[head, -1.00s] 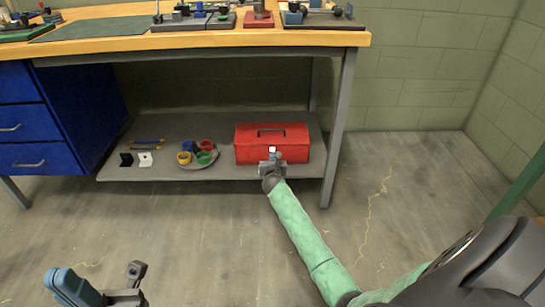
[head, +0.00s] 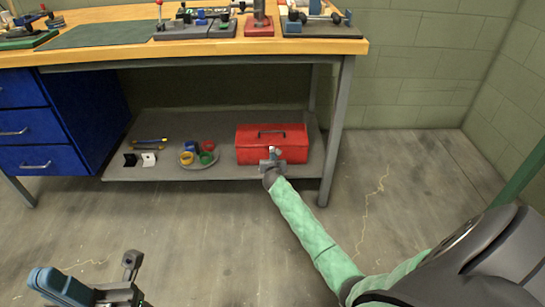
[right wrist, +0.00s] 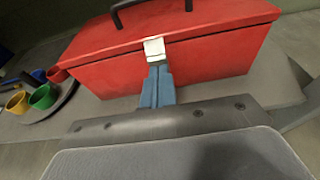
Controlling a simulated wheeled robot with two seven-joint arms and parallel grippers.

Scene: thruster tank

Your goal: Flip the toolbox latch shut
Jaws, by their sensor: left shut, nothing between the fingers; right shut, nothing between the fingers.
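The red toolbox (head: 285,142) sits on the low shelf under the workbench, lid down, with a dark handle on top. In the right wrist view its red front (right wrist: 210,60) faces me, and the pale latch (right wrist: 154,48) is at the front middle, by the lid seam. My right gripper (head: 274,153) is shut and empty, its blue fingers (right wrist: 157,72) pointing at the latch. The tips overlap the latch's lower edge; I cannot tell whether they touch. My left gripper (head: 131,263) is shut and empty at the lower left, far from the toolbox.
On the shelf (head: 225,171) left of the toolbox stands a round tray (head: 199,164) with several coloured cups. A black piece (head: 130,159) and a white piece (head: 149,159) lie further left. A bench leg (head: 336,130) stands just right of the toolbox. The floor in front is clear.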

